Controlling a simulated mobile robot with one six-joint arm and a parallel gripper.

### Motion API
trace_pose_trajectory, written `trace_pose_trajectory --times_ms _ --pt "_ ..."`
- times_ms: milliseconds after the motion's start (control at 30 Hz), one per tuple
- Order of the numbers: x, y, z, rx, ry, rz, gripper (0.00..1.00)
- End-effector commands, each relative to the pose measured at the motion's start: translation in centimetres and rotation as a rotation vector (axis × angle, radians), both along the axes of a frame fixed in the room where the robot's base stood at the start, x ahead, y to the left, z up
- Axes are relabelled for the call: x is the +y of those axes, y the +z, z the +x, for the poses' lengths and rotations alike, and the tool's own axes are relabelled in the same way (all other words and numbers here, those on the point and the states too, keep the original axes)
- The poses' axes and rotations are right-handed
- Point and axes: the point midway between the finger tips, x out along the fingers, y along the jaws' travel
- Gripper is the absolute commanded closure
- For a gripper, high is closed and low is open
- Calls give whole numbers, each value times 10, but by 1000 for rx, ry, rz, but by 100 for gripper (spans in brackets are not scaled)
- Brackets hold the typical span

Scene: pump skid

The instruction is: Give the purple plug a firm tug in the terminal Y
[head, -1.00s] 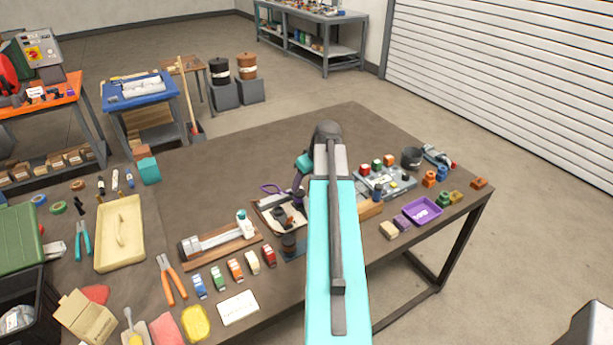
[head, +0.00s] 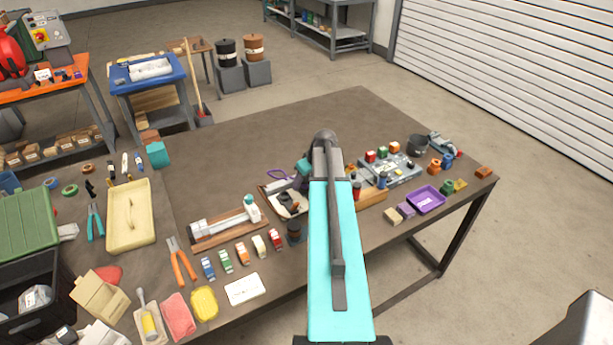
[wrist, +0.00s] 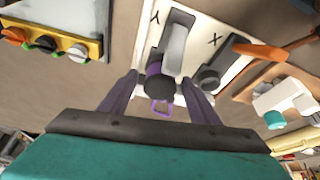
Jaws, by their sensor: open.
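In the wrist view, a white terminal plate (wrist: 141,50) carries the letters Y and X. A dark round plug with purple on it (wrist: 160,86) stands on the Y side, with a thin purple loop below it. My gripper (wrist: 159,80) is open, its two purple fingers on either side of this plug; I cannot tell whether they touch it. A grey lever-like part (wrist: 176,45) lies just above the plug. A second dark knob (wrist: 207,79) sits by the X. In the head view, my arm partly hides the plate area (head: 290,203).
In the head view, a purple tray (head: 427,200) and several small blocks crowd the table's right side. The table's back is clear.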

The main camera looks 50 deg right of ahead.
Motion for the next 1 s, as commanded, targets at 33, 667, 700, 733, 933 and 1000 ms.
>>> trace_pose_trajectory --times_ms 33,667,700,733,933,1000 --pt "0 -2 1 1 0 1 44" --pt "0 -5 3 0 1 0 81" --pt "0 -5 3 0 1 0 87" --pt "0 -5 3 0 1 0 67" --pt "1 -5 3 -1 2 -1 89" --pt "1 -5 3 -1 2 -1 89"
